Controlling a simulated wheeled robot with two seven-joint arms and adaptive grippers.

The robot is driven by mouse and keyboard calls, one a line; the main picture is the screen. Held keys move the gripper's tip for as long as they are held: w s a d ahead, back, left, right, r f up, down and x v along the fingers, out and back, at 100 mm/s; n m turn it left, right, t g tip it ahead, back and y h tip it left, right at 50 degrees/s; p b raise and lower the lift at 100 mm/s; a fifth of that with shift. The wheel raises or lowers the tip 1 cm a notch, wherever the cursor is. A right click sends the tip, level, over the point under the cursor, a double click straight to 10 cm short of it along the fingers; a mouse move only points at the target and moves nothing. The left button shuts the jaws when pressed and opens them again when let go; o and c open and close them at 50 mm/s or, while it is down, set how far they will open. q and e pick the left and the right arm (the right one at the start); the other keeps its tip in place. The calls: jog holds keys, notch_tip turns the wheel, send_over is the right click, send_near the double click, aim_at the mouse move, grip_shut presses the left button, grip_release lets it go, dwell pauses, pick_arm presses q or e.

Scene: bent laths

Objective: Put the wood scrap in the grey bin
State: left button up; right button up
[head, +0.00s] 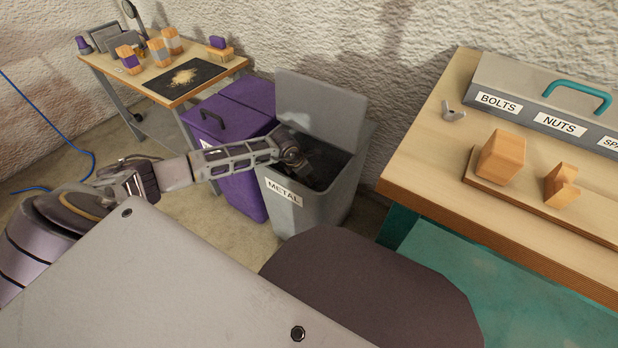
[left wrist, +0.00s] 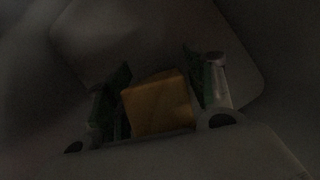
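The grey bin (head: 337,203), labelled METAL, stands on the floor with its lid up against the wall. My left gripper (head: 292,158) reaches down into its open top; the fingers are mostly hidden in the dark interior in the head view. In the dim left wrist view, an orange-brown wood scrap (left wrist: 158,103) sits between the two fingers of my left gripper (left wrist: 160,85). The pads appear to press on both its sides, and it is slightly tilted. The grey bin's inner walls surround it. My right gripper is in neither view.
A purple bin (head: 240,188) with a closed lid stands left of the grey one. A workbench (head: 430,165) at the right holds wood blocks (head: 501,157) and a labelled box (head: 530,112). A small table (head: 150,82) with more blocks is at the back left.

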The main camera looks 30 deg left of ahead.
pick_arm(q)
jog(key=shift+r, duration=0.1)
dwell(0.3)
jog(key=p+v, duration=0.3)
jog(key=v, duration=0.6)
jog(key=shift+a+r+p, duration=0.1)
jog(key=shift+r+p, duration=0.2)
jog(key=shift+p, duration=0.1)
jog(key=v, duration=0.2)
jog(key=shift+s+r+p, duration=0.2)
jog(key=shift+p, duration=0.15)
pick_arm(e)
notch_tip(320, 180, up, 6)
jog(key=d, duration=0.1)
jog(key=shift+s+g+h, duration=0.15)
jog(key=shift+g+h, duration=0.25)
pick_arm(q)
jog(key=shift+c, duration=0.3)
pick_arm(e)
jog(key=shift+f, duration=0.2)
